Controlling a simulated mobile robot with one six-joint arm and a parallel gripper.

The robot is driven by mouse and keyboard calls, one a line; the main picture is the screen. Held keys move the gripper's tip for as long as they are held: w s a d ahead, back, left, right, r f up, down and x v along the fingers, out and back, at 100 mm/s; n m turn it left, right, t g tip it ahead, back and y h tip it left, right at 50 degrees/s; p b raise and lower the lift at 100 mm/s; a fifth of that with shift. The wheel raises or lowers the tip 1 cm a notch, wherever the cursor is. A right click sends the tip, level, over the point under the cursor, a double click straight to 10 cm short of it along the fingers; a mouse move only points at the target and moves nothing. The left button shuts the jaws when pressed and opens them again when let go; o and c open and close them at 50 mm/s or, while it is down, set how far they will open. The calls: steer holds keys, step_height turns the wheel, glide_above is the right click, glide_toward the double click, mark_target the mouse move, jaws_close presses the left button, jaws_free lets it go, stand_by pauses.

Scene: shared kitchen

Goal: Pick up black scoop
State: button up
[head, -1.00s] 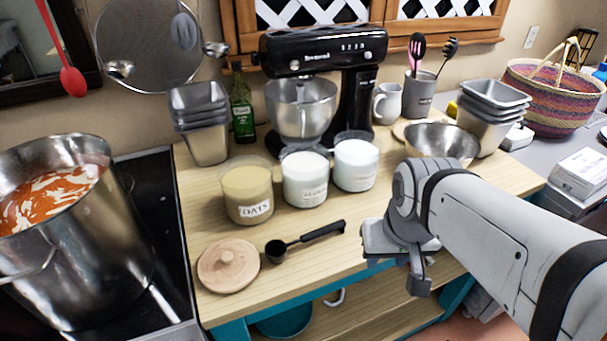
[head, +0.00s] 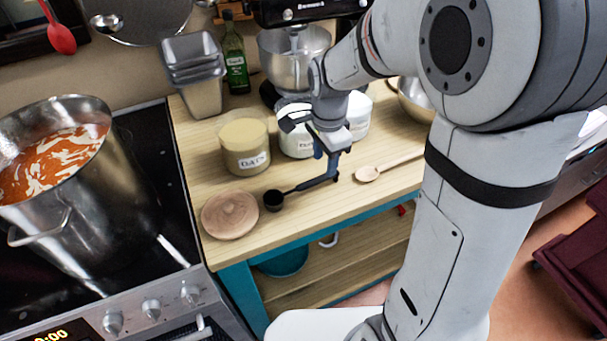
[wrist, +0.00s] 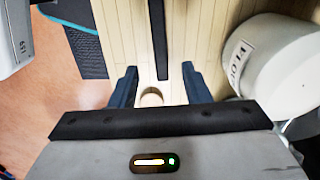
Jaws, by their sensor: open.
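The black scoop (head: 273,200) lies on the wooden counter near its front edge, its bowl at the left and its handle running right. My gripper (head: 327,170) points down over the handle's right end and is open. In the wrist view the scoop's black handle (wrist: 158,40) runs from the top edge down into the gap between my open fingers (wrist: 158,68). The fingers stand apart from it on both sides. The scoop's bowl is outside the wrist view. I cannot tell the exact height of the fingertips above the counter.
A round wooden lid (head: 230,214) lies left of the scoop. A wooden spoon (head: 367,173) lies just right of my gripper. The oats canister (head: 245,147) and white canisters (head: 296,144) stand behind. A soup pot (head: 85,190) sits on the stove at left.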

mark_target(324, 177)
step_height(324, 177, down, 7)
steer(key=shift+r+p, duration=0.1)
steer(key=shift+p, duration=0.4)
steer(key=shift+c, duration=0.4)
jaws_close()
